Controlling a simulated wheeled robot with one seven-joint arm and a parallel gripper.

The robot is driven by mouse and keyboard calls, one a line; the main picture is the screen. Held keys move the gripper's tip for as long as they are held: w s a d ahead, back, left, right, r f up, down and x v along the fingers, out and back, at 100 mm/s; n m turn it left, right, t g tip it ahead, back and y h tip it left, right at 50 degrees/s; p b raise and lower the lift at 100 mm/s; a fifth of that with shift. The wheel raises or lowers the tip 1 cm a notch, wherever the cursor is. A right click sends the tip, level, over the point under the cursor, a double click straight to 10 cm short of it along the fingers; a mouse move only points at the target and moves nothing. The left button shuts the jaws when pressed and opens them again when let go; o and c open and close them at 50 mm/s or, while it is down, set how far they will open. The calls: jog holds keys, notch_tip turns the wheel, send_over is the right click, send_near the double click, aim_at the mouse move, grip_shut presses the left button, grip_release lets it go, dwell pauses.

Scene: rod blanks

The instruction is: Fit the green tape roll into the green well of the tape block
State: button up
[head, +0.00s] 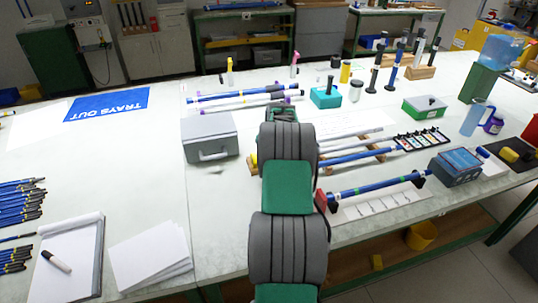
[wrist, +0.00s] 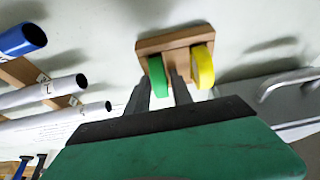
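In the wrist view the green tape roll (wrist: 158,78) stands on edge between the two fingers of my gripper (wrist: 161,86), which look closed on its sides. The wooden tape block (wrist: 172,40) is just beyond, with a yellow tape roll (wrist: 203,66) at its right end. The green roll overlaps the block's left end; I cannot tell whether it is in the well or just above it. The green well itself is hidden. In the head view my arm covers the block and the green roll; a bit of yellow roll (head: 253,160) shows at its left.
A grey metal box (head: 209,137) with a handle stands left of my arm. To the right, blue and white rods (head: 345,158) lie on wooden supports, and a blue rod (head: 375,187) spans a fixture. Uprights, small boxes and jars stand farther back.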

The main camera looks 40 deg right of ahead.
jog(key=shift+o, duration=0.9)
jog(key=shift+r, duration=0.1)
jog(key=shift+r+p, duration=0.3)
jog(key=shift+p, duration=0.05)
jog(key=b+v, duration=0.2)
jog(key=v, duration=1)
jog(key=w+a+r+n+y, duration=0.1)
jog(key=a+r, duration=0.1)
jog(key=a, duration=0.8)
jog(key=a+r+n, duration=0.1)
jog(key=a+r, duration=0.2)
jog(key=a, duration=0.7)
jog(key=s+a+f+n, duration=0.2)
jog(key=s+a, duration=0.6)
jog(key=a, duration=0.4)
jog(key=s+a+f+n+y, duration=0.1)
jog(key=s+a+f+n, duration=0.1)
jog(key=s+a, duration=0.7)
jog(key=a, duration=0.3)
jog(key=shift+g, duration=0.3)
